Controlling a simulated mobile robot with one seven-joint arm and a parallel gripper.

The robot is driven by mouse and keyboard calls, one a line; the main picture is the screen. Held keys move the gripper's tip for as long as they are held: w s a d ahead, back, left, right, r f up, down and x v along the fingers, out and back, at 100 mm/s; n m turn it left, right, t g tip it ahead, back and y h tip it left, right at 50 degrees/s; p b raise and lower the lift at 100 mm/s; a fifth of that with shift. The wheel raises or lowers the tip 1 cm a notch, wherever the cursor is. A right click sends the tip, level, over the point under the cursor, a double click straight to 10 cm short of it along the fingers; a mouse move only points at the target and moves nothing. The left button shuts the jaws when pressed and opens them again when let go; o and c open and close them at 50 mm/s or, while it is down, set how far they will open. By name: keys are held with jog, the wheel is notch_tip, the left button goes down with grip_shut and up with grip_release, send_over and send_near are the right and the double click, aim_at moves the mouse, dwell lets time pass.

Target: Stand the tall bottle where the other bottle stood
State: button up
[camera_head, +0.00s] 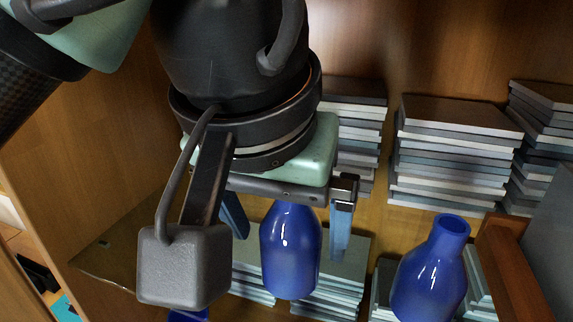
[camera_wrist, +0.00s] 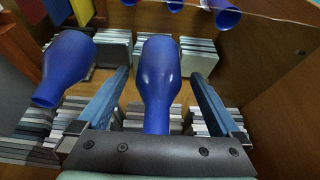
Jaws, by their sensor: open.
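My gripper (camera_head: 289,247) is open, its two fingers pointing down on either side of a blue bottle (camera_head: 291,265). That bottle stands upright with its upper end hidden by my gripper. In the wrist view it also shows (camera_wrist: 160,85) between the fingers, with a gap on each side. A second blue bottle (camera_head: 430,275) with an open neck stands to the right in the head view; a bottle also shows at the left of the wrist view (camera_wrist: 66,65). I cannot tell which one is the tall bottle.
Stacks of thin grey and white books or slabs (camera_head: 455,150) stand along the back, with more low stacks (camera_head: 340,272) around the bottles. A wooden wall (camera_head: 90,130) closes the left side. More blue bottle parts (camera_wrist: 224,16) show at the top of the wrist view.

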jog(key=p+v, duration=0.6)
jog(key=v, duration=0.3)
jog(key=shift+s+r, duration=0.2)
jog(key=shift+r, duration=0.05)
